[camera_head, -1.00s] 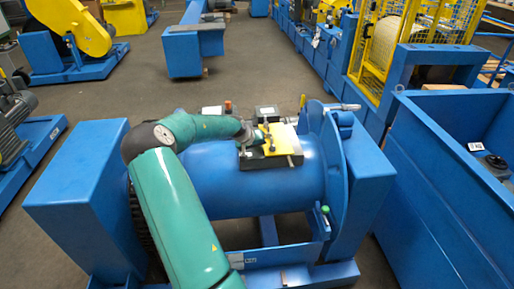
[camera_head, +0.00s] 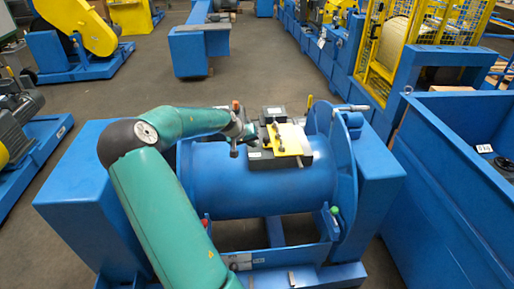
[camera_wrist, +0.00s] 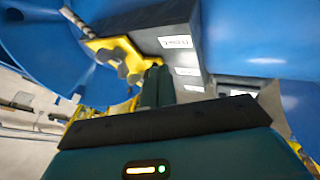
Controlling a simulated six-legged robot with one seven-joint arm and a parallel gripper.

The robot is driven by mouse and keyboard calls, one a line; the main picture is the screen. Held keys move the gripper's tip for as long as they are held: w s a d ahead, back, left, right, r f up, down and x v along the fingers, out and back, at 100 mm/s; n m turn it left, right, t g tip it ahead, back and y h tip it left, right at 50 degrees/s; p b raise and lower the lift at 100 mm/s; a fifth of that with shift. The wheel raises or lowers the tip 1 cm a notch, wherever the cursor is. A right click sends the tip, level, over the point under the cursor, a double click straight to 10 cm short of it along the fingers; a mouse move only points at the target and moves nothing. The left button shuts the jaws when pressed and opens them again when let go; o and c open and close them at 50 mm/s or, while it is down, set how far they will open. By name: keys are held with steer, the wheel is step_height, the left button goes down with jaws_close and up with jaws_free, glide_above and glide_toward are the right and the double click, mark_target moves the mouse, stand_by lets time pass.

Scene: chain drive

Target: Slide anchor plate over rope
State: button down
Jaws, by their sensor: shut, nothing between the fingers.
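A yellow plate (camera_head: 288,140) with dark knobs lies on a dark block (camera_head: 262,159) on top of the blue drum (camera_head: 240,185); I take it to be the anchor plate. It also shows in the wrist view (camera_wrist: 108,46), with grey knobs on it. A short grey rod or rope end (camera_wrist: 76,20) sticks out beyond the plate in the wrist view; I cannot tell whether it passes through the plate. My gripper (camera_head: 246,143) is left of the plate in the head view. Its fingers (camera_wrist: 155,86) are shut and empty, with the plate beyond them.
A blue flange (camera_head: 343,160) stands at the drum's right end, with a metal handle (camera_head: 352,108) above it. Small dark boxes (camera_head: 272,114) sit behind the plate. A blue bin (camera_head: 455,150) is at the right. The floor behind the drum is open.

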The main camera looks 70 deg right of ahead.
steer(key=shift+v, duration=2.05)
steer(key=w+a+r+n+t+y, duration=0.25)
steer(key=w+a, duration=0.25)
steer(key=a, duration=0.6)
steer(key=w+a+r+n+t+y, duration=0.15)
steer(key=w+a+r, duration=0.25)
steer(key=a, duration=0.8)
steer(key=w+a+r+n+t+y, duration=0.1)
steer(key=w+a+r+t+y, duration=0.3)
steer(key=a, duration=0.7)
steer(key=s+a+r+n, duration=0.2)
steer(key=s+a+n, duration=0.1)
steer(key=a, duration=0.5)
steer(key=s+a+r+n, duration=0.2)
steer(key=s+a+n, duration=0.1)
steer(key=a, duration=0.6)
steer(key=s+a+r+n+h, duration=0.1)
steer(key=s+a+r+n, duration=0.1)
steer(key=s+a, duration=0.3)
steer(key=a, duration=0.4)
steer(key=shift+a+r+n+t, duration=0.25)
steer(key=shift+r+n+t, duration=0.05)
steer(key=shift+r+n, duration=0.1)
steer(key=shift+s+d, duration=0.1)
steer(key=shift+d, duration=0.05)
